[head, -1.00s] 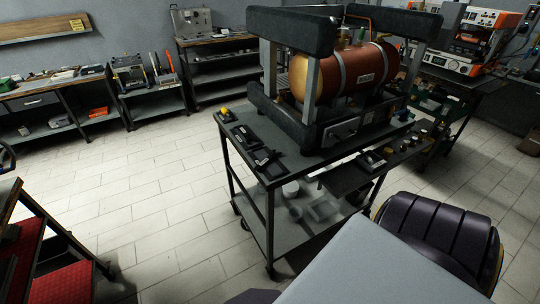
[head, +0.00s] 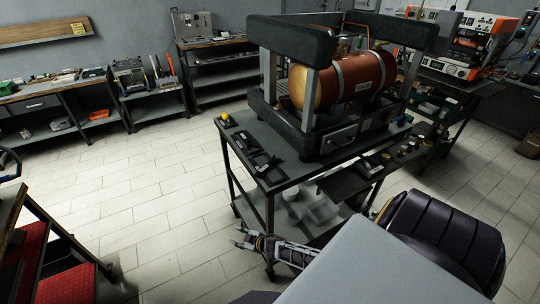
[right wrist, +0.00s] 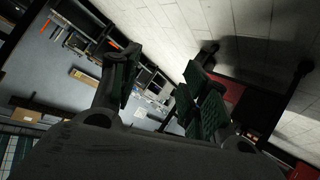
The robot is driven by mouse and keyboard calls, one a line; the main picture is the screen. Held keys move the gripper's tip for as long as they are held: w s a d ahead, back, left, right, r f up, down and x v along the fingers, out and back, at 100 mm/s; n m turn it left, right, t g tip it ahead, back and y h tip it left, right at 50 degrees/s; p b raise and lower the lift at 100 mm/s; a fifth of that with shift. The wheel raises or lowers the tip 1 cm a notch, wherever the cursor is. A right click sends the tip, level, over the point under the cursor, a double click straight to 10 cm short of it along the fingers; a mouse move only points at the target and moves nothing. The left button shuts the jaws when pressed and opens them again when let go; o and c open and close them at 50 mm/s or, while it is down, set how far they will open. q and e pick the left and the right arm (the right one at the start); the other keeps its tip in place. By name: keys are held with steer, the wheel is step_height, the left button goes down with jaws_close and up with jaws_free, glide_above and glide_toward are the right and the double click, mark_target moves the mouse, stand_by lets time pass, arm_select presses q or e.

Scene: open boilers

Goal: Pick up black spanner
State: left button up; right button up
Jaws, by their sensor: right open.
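Dark flat items lie on the left part of the cart top (head: 238,124). One of them, a black elongated shape (head: 268,163) near the cart's front edge, may be the black spanner, but it is too small to be sure. My right gripper (head: 240,237) is open and empty, in front of the cart's near leg and lower than the cart top. In the right wrist view its two fingers (right wrist: 165,68) stand apart with nothing between them. My left gripper is not in view.
A copper boiler (head: 365,82) in a dark frame fills the back of the cart. A small side shelf (head: 335,185) holds small parts. Workbenches (head: 60,92) line the wall. A red-topped stand (head: 25,255) is at lower left; tiled floor lies clear between.

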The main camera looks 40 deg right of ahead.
steer(key=w+a+r+n+g+y+p, duration=0.1)
steer(key=w+a+r+n+y, duration=0.25)
steer(key=r, duration=0.75)
steer(key=w+a+r+n+g+y+p, duration=0.1)
steer(key=w+a+r+n+y, duration=0.3)
steer(key=r, duration=0.8)
steer(key=w+a+r+n+g+y+p, duration=0.1)
steer(key=w+r+n+y, duration=0.3)
steer(key=r, duration=0.7)
steer(key=s+d+r+g+h, duration=0.3)
steer(key=d+r+h, duration=0.1)
steer(key=d, duration=0.5)
steer(key=s+d+r+g+h+p, duration=0.1)
steer(key=s+d+r+g+h, duration=0.1)
steer(key=d, duration=0.7)
steer(key=s+d+r+n+g+h+p, duration=0.1)
steer(key=s+d+r+g+h, duration=0.2)
steer(key=s+d+r+h, duration=0.2)
steer(key=d+r+h, duration=0.2)
steer(key=d+h, duration=0.1)
steer(key=d, duration=0.1)
steer(key=shift+d+g, duration=0.25)
steer(key=shift+g, duration=0.05)
steer(key=shift+f, duration=0.1)
